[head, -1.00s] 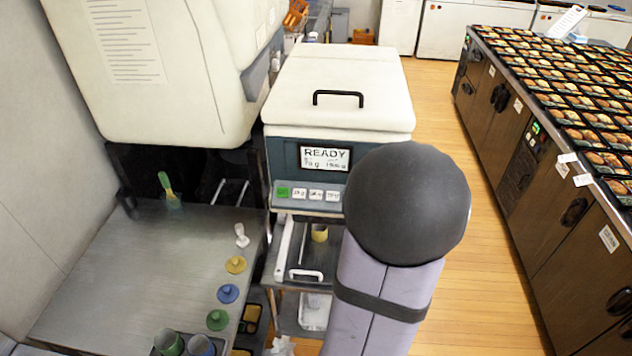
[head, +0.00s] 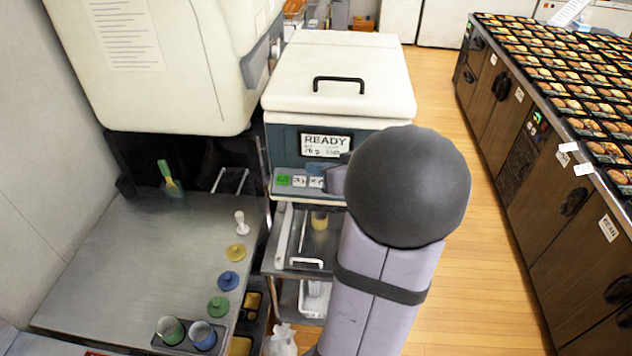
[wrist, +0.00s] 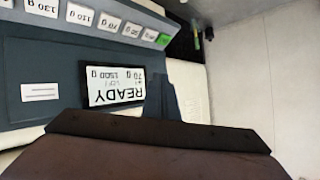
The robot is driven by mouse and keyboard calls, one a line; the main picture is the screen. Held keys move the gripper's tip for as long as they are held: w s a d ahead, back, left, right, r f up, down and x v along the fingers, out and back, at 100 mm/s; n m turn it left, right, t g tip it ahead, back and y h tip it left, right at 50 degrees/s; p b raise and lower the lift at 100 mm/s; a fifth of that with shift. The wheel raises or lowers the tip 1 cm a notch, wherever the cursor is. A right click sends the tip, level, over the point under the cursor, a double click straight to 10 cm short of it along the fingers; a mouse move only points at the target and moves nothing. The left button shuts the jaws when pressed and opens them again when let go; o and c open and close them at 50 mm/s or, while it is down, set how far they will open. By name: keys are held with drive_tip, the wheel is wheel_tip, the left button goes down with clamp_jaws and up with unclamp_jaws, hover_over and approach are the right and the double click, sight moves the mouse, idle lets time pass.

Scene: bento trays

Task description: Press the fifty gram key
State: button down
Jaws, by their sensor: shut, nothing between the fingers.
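The grey-blue machine's key row shows upside down in the wrist view, at the upper left. A small white key (wrist: 131,29) appears to read 50 g, though its print is blurred. A 130 g key (wrist: 43,5), a 110 g key (wrist: 80,14) and a green key (wrist: 164,39) are in the same row. The display (wrist: 117,83) reads READY, 70 g and 1500 g. My gripper (wrist: 160,130) is a dark, shut shape across the bottom of the wrist view, apart from the 50 g key in the picture. In the head view my arm hides the row's right end.
The machine's white lid (head: 340,80) has a black handle. A steel table (head: 130,260) at the left holds coloured lids, a white stamp-like piece (head: 240,223) and cups. A counter (head: 530,100) with many bento trays stands at the right. Wooden floor lies between.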

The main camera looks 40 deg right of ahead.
sight(310, 179)
drive_tip(key=shift+f, duration=0.15)
drive_tip(key=shift+w+d+f+b, duration=0.55)
drive_tip(key=shift+f+b, duration=0.7)
drive_tip(key=shift+b, duration=0.1)
drive_tip(key=shift+w+d+f+b, duration=0.5)
drive_tip(key=shift+f+b, duration=0.7)
drive_tip(key=shift+b, duration=0.2)
drive_tip(key=shift+w+d+f+b, duration=0.55)
drive_tip(key=shift+f+b, duration=0.7)
drive_tip(key=shift+b, duration=0.1)
drive_tip(key=shift+f, duration=0.15)
drive_tip(key=shift+w+d+f, duration=0.15)
drive_tip(key=shift+d+f, duration=0.05)
drive_tip(key=shift+w+d+f, duration=0.1)
drive_tip(key=shift+f, duration=0.3)
drive_tip(key=shift+r+p, duration=0.15)
drive_tip(key=shift+p, duration=0.25)
drive_tip(key=shift+s+a+r+p, duration=0.3)
drive_tip(key=shift+r+p, duration=0.3)
drive_tip(key=shift+p, duration=0.3)
